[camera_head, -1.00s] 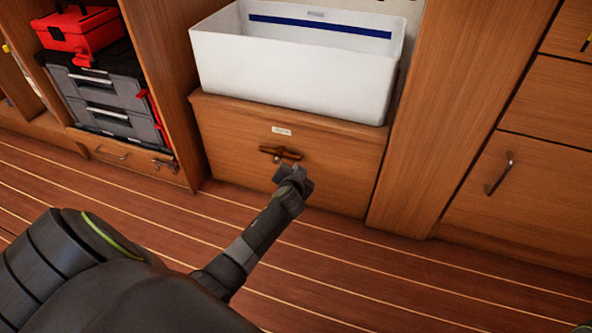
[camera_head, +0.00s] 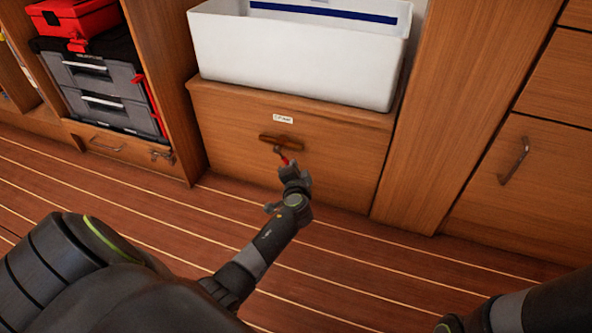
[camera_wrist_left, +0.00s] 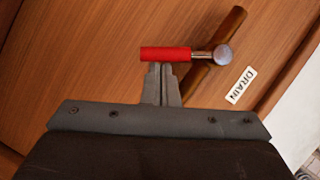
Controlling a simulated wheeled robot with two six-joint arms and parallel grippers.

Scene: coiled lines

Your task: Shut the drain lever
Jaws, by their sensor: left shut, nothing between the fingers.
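The drain lever (camera_head: 285,159) has a red grip on a short metal stem. In the head view it points down and slightly right from its pivot, across a brown horizontal bar (camera_head: 290,143) on the wooden cabinet front. In the left wrist view the red grip (camera_wrist_left: 165,54) lies level, with the round metal pivot (camera_wrist_left: 222,55) to its right. My left gripper (camera_head: 289,167) is shut and empty at the lever's lower end. In the left wrist view its closed fingertips (camera_wrist_left: 160,68) sit right against or just beside the grip; contact is unclear. My right gripper is out of view.
A DRAIN label (camera_wrist_left: 241,85) is beside the pivot. A white bin (camera_head: 295,62) stands on the cabinet. Stacked toolboxes (camera_head: 105,88) fill the left shelf. A handled door (camera_head: 500,190) is at right. The planked floor (camera_head: 350,255) is clear. My right arm (camera_head: 530,308) shows lower right.

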